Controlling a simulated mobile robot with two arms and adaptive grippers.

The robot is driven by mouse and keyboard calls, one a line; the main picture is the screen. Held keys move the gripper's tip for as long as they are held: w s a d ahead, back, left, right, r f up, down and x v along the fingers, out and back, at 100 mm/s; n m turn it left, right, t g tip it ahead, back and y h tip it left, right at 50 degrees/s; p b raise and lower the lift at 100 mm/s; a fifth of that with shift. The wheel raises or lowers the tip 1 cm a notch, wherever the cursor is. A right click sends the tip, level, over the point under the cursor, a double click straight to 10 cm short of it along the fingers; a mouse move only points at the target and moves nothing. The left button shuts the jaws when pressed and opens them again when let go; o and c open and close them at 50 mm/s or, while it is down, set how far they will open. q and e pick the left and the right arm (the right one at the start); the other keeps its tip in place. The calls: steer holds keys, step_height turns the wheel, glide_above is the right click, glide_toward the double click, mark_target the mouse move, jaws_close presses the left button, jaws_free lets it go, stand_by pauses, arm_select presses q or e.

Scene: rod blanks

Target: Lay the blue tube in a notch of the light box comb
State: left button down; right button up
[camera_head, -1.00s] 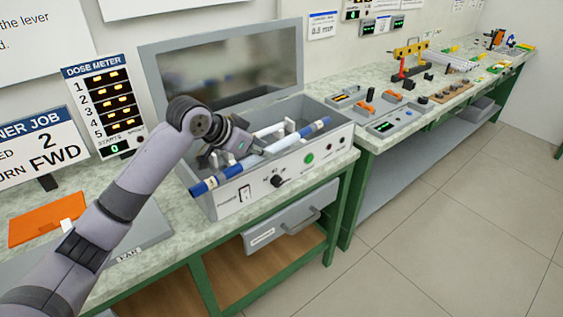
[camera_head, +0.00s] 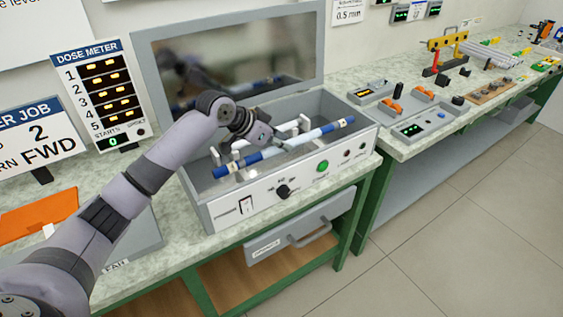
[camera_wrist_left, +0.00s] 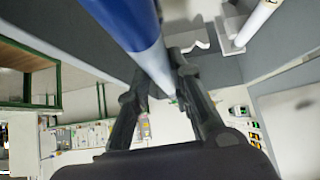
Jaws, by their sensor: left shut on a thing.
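The light box (camera_head: 345,160) stands on the bench with its lid raised. Its comb has white notched supports (camera_head: 304,124), partly hidden by my arm and the tube. The blue tube (camera_head: 236,163) has dark blue ends and a pale middle. It lies lengthwise along the box opening, just behind the front wall. My left gripper (camera_head: 278,143) is shut on its middle. In the left wrist view the tube (camera_wrist_left: 135,25) runs between the fingers (camera_wrist_left: 165,85). I cannot tell whether it touches the comb. A second pale rod (camera_wrist_left: 258,22) shows beside a white support. My right gripper is not in view.
The mirror-like lid (camera_head: 235,60) stands close behind my gripper. The dose meter (camera_head: 102,95) and an orange plate (camera_head: 38,215) are on the left. A control panel (camera_head: 410,110) and other fixtures stand on the right bench.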

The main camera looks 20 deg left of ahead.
arm_select(q)
step_height(320, 180, down, 3)
steer(key=shift+f, duration=0.3)
step_height(320, 180, down, 4)
steer(key=shift+r, duration=0.25)
steer(key=shift+f, duration=0.1)
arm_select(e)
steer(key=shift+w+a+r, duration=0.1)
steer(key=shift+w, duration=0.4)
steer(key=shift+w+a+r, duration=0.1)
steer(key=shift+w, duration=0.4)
arm_select(q)
steer(key=c, duration=1.8)
jaws_free()
steer(key=o, duration=0.4)
steer(key=shift+c, duration=0.2)
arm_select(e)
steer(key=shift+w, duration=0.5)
